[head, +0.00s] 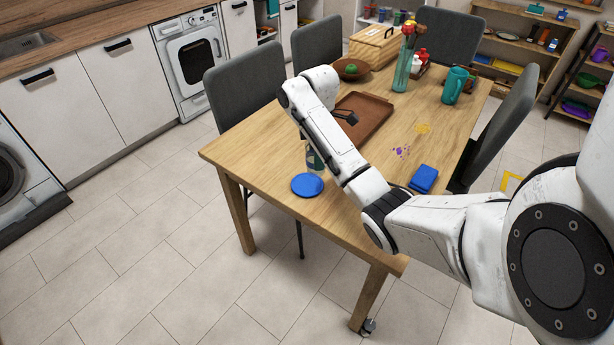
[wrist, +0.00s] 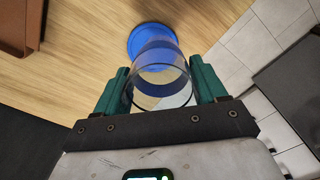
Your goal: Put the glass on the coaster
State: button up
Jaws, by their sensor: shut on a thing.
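The clear glass (wrist: 160,76) is between the green fingers of my gripper (wrist: 162,92) in the wrist view. The fingers are shut on its sides, and its open rim faces the camera. The round blue coaster (head: 307,184) lies on the wooden table near its front left edge. In the wrist view the coaster (wrist: 146,32) shows just beyond the glass and partly through it. In the head view my gripper (head: 314,157) is just behind the coaster, partly covered by my arm. I cannot tell the gap between the glass base and the table.
The wooden table (head: 262,140) also holds a brown tray (head: 372,112), a blue sponge-like block (head: 423,179), a teal jug (head: 454,86), a glass vase (head: 403,70), a bowl (head: 351,69) and a wooden box (head: 375,47). Purple and yellow stains mark the top. Grey chairs stand around it.

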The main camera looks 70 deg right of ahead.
aim_at(308, 158)
jog(key=w+f, duration=0.2)
jog(key=f, duration=0.1)
jog(key=shift+w+d, duration=0.2)
jog(key=shift+w, duration=0.15)
jog(key=shift+w+f+p, duration=0.15)
jog(key=shift+f+p, duration=0.25)
jog(key=shift+f, duration=1.45)
jog(key=shift+f, duration=0.1)
jog(key=o, duration=1.1)
jog(key=shift+o, duration=0.2)
notch_tip(308, 158, up, 12)
jog(key=shift+r+p, duration=0.15)
jog(key=shift+p, duration=0.9)
